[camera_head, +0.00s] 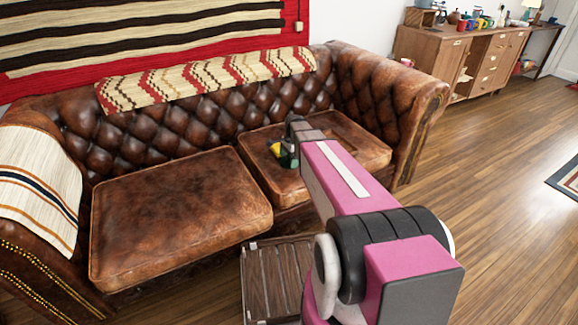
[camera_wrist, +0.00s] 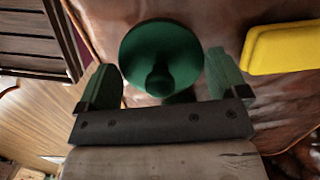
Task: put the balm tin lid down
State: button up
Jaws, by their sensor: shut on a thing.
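The balm tin lid (camera_wrist: 162,45) is a round dark green disc with a knob, between the fingers of my gripper (camera_wrist: 163,64) in the wrist view. My gripper is shut on the lid, one finger at each side. In the head view my gripper (camera_head: 290,150) is over the right seat cushion (camera_head: 352,150) of the brown leather sofa. A bit of green shows there, but my gripper hides most of the lid. I cannot tell whether the lid touches the cushion.
A yellow block-like thing (camera_wrist: 285,47) lies on the leather close to the right finger; it also shows in the head view (camera_head: 275,149). The left seat cushion (camera_head: 180,210) is bare. A slatted dark wooden piece (camera_head: 275,280) stands in front of the sofa.

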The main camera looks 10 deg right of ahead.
jog(key=shift+d+f, duration=0.1)
jog(key=shift+f, duration=1.95)
jog(key=shift+f, duration=0.1)
jog(key=o, duration=0.6)
jog(key=shift+c, duration=0.2)
jog(key=r, duration=0.4)
jog(key=d+r, duration=0.1)
jog(key=r, duration=0.7)
jog(key=shift+w+d, duration=0.3)
jog(key=s+a+f+n+h, duration=0.1)
jog(key=s+n, duration=0.6)
jog(key=s, duration=0.4)
jog(key=s+f+n, duration=0.2)
jog(key=s+n, duration=0.5)
jog(key=s, duration=0.3)
jog(key=shift+s+a+t+h, duration=0.3)
jog(key=shift+s+a+h, duration=0.05)
jog(key=shift+s+h, duration=0.05)
